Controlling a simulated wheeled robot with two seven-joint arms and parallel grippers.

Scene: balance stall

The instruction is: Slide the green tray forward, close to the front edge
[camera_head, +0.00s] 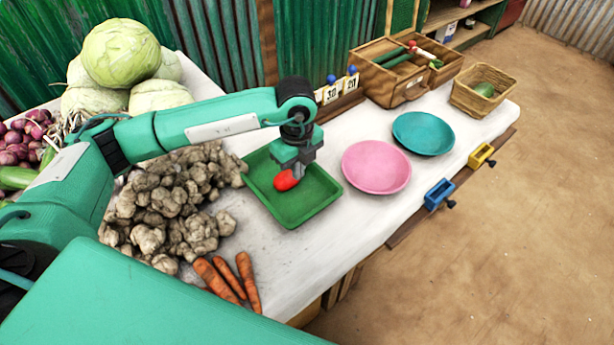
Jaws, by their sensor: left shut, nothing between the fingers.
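The green tray (305,207) lies on the white stall table between the ginger heap and the pink plate. A red item (287,180) shows over the tray floor, right at my gripper's tip; whether it rests on the tray is hard to tell. My left gripper (297,171) points down over the inside of the tray, near its middle, with its fingers shut and partly hidden. Whether the fingertips touch the tray or the red item cannot be told. The table's front edge (345,268) runs along the lower right, a short way from the tray. My right gripper is not in view.
The pink plate (376,167) stands close to the tray's right, with the teal plate (423,133) beyond. Ginger (170,205) crowds the left. Carrots (228,279) lie near the front. A blue clamp (438,194) and yellow clamp (481,155) sit on the front edge.

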